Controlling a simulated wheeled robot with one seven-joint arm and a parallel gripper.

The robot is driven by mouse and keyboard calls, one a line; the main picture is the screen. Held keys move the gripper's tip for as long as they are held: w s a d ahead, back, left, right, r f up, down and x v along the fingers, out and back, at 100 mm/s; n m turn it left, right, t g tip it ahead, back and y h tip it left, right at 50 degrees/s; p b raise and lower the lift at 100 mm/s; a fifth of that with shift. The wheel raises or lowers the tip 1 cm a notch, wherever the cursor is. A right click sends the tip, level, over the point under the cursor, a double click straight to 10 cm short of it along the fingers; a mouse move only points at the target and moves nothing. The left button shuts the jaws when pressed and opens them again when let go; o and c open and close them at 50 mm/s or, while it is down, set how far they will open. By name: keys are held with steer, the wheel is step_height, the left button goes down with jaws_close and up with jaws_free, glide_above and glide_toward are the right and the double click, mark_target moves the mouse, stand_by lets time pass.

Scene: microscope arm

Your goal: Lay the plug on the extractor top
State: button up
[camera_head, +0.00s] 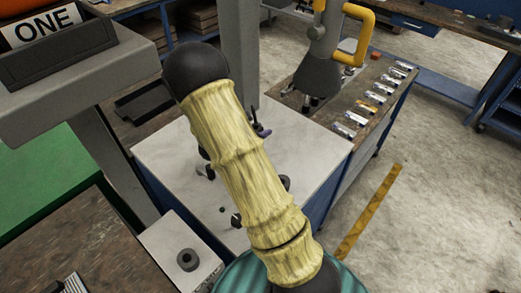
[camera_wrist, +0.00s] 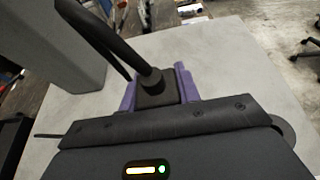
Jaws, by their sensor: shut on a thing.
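My gripper (camera_wrist: 158,90) is shut on the plug (camera_wrist: 155,90), a black block with a thick black cable rising from its top. The purple fingers press on its left and right sides. A pale grey flat top (camera_wrist: 225,60), which looks like the extractor top, lies beneath and beyond the plug. In the head view this pale top (camera_head: 310,142) is partly covered by my arm. Only a bit of a purple finger (camera_head: 263,132) shows there beside my arm, and I cannot make out the plug. I cannot tell whether the plug touches the surface.
A grey post (camera_head: 238,50) stands behind the pale top, and it fills the wrist view's upper left. A brown bench with several small packets (camera_head: 363,108) and a microscope-like stand (camera_head: 318,65) is at the right. A black tray marked ONE (camera_head: 50,40) sits at upper left.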

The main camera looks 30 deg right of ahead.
steer(key=f, duration=0.2)
steer(key=shift+s+d+f+b, duration=0.1)
steer(key=shift+d+f+b, duration=0.2)
steer(key=shift+d+b, duration=0.1)
step_height(320, 180, down, 4)
steer(key=shift+d+r+b, duration=0.1)
steer(key=shift+r+b, duration=0.1)
steer(key=shift+b, duration=0.9)
steer(key=shift+d+f, duration=0.1)
steer(key=shift+f, duration=0.05)
steer(key=shift+a, duration=0.35)
steer(key=o, duration=1)
